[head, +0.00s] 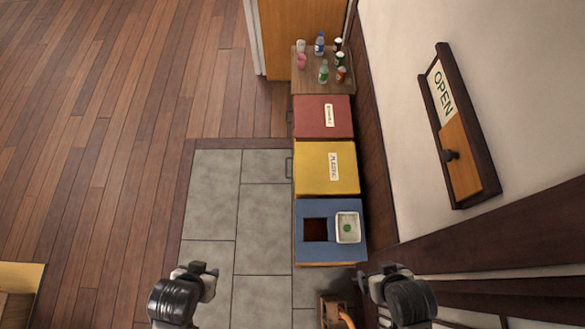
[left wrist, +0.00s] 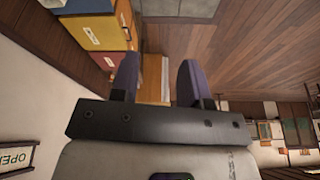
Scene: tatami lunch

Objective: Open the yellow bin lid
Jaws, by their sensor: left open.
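The yellow bin lid (head: 313,180) lies flat and closed in the head view, with a white label on top. A dark handle (head: 289,167) sits at its left edge. The yellow bin also shows at the upper left of the left wrist view (left wrist: 115,33), upside down. My left gripper (head: 205,268) is at the lower left of the bins, well away from the lid; its fingers (left wrist: 157,75) are apart and empty. My right gripper (head: 376,271) is beyond the near end of the bins, at the lower right; its fingers are too small to judge.
A red bin (head: 312,118) stands behind the yellow one. A blue bin (head: 314,207) with a square opening and a white tray (head: 348,240) stands nearer. Bottles and cans stand on a wooden top (head: 312,80) at the back. The wall is close on the right; floor (head: 210,205) left is clear.

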